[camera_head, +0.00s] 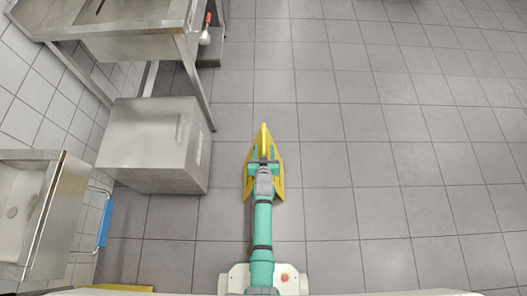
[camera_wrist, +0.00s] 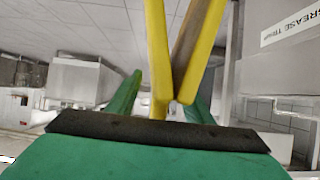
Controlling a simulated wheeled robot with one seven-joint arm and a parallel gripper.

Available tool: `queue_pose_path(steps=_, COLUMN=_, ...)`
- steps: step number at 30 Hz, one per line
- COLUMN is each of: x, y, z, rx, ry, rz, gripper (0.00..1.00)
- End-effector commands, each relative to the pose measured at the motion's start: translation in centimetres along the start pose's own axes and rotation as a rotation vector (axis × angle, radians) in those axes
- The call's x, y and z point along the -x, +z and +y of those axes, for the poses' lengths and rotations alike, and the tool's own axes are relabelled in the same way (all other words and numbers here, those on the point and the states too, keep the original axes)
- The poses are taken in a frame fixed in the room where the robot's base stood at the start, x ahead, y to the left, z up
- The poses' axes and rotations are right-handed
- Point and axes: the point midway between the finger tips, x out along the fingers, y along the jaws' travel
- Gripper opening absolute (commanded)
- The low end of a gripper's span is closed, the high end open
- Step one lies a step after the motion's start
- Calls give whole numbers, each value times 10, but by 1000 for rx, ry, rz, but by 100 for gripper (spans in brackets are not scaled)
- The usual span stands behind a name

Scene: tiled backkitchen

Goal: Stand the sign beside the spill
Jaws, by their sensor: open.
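The yellow sign (camera_head: 264,138) shows near the middle of the head view, with a pointed top and spread sides. In the wrist view its yellow panels (camera_wrist: 158,60) meet in a narrow V between my two green fingers. My gripper (camera_head: 263,158) is open around part of the sign, with a finger on each side. The left finger looks apart from the sign; whether the right one touches it I cannot tell. My arm and gripper hide part of the sign in the head view. I cannot make out a spill.
The tiled floor (camera_head: 400,150) to the right is clear.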

Motion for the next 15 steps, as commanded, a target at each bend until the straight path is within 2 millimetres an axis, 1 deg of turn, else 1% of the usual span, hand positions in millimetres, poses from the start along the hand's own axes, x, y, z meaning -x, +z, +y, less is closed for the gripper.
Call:
queue_pose_path(steps=4, x=8, y=2, z=0, rx=0, ry=0, rz=-1, gripper=46)
queue_pose_path(steps=7, x=20, y=2, z=0, rx=0, ry=0, rz=-2, gripper=46)
queue_pose_path(steps=15, x=69, y=2, z=0, rx=0, ry=0, rz=-2, gripper=46)
